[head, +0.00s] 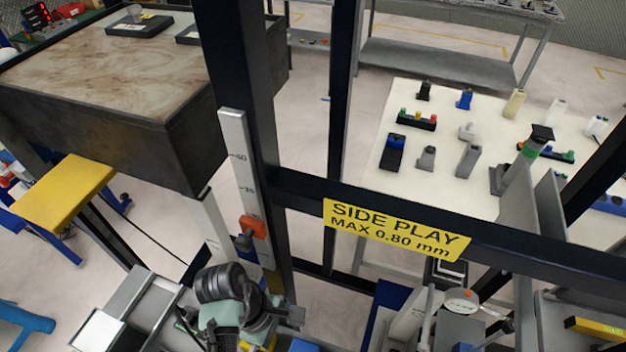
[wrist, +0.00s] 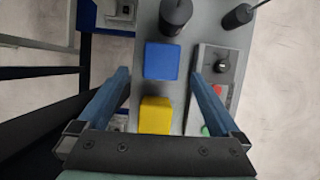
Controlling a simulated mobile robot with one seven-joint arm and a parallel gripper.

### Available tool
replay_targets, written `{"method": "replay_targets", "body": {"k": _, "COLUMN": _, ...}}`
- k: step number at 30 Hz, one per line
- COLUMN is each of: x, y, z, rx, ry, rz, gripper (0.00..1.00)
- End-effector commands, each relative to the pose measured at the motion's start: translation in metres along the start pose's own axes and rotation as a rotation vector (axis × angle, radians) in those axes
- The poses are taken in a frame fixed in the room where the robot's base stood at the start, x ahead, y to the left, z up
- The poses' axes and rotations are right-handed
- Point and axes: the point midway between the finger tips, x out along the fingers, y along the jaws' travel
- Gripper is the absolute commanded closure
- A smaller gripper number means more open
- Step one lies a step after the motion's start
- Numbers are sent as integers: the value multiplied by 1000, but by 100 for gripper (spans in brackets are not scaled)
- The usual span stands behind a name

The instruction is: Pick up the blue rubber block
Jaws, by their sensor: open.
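The blue rubber block (wrist: 161,61) shows in the wrist view as a plain blue square on a grey surface (wrist: 180,105). My gripper (wrist: 160,75) is open, with one blue finger left of the block and the other right of it. Clear gaps show on both sides, and nothing is between the jaws in their grip. How far the fingertips are above the block I cannot tell. A yellow block (wrist: 155,115) sits just below the blue one in the picture, nearer the gripper's palm. In the head view I cannot make out the blue block with certainty.
A control box with a black knob, red and green buttons (wrist: 215,85) lies close to the right finger. Dark cylindrical objects (wrist: 175,15) stand beyond the block. In the head view, a dark frame with a yellow sign (head: 396,229) crosses in front; a white table (head: 400,100) stands behind.

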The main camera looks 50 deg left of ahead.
Motion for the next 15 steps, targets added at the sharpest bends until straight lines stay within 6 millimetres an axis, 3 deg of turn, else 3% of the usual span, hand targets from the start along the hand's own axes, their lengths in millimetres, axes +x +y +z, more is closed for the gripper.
{"method": "replay_targets", "body": {"k": 6, "x": 42, "y": -1, "z": 0, "rx": 1, "ry": 0, "rz": -3, "gripper": 0}}
{"method": "replay_targets", "body": {"k": 15, "x": 66, "y": -1, "z": 0, "rx": 2, "ry": 0, "rz": -2, "gripper": 0}}
